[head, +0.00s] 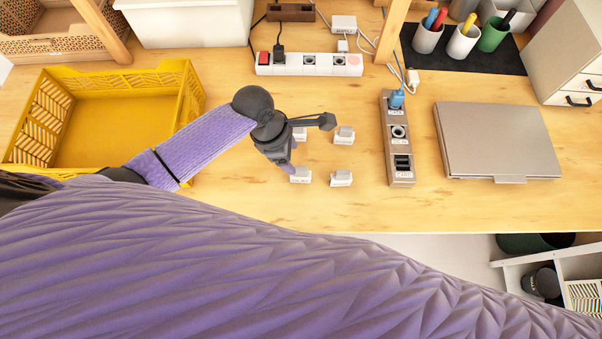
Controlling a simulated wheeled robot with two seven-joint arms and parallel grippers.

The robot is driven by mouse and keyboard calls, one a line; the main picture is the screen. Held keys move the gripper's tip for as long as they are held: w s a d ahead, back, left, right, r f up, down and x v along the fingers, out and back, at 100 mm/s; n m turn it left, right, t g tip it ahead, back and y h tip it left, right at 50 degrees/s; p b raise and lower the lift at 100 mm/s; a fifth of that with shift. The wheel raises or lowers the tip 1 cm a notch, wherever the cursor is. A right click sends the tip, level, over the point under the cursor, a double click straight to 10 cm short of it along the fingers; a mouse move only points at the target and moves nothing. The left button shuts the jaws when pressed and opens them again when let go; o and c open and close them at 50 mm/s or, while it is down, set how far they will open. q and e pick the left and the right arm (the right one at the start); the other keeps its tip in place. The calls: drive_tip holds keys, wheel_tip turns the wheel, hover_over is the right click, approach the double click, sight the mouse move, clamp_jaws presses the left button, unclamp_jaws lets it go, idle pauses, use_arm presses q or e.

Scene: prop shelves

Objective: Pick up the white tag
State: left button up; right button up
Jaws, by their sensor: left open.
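Several small white tags stand in two rows on the wooden table. The back pair is a left tag (300,133) and a right tag (344,135); the front pair is a left tag (300,176) and a right tag (341,178). Which one the task means I cannot tell. My left gripper (310,146) is open above this group, one dark finger reaching right over the back tags and the other down near the front left tag. It partly hides the back left tag. I see nothing held in it. My right gripper is not in view.
A yellow crate (125,87) stands at left. A metal socket strip (398,165) with a blue plug and a closed grey laptop (495,140) lie to the right. A white power strip (290,70) lies behind. Bare table surrounds the tags.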

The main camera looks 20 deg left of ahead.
sight(299, 169)
use_arm(q)
drive_tip(key=b+x, duration=0.5)
drive_tip(key=x, duration=0.5)
drive_tip(key=shift+a+f, duration=0.1)
clamp_jaws()
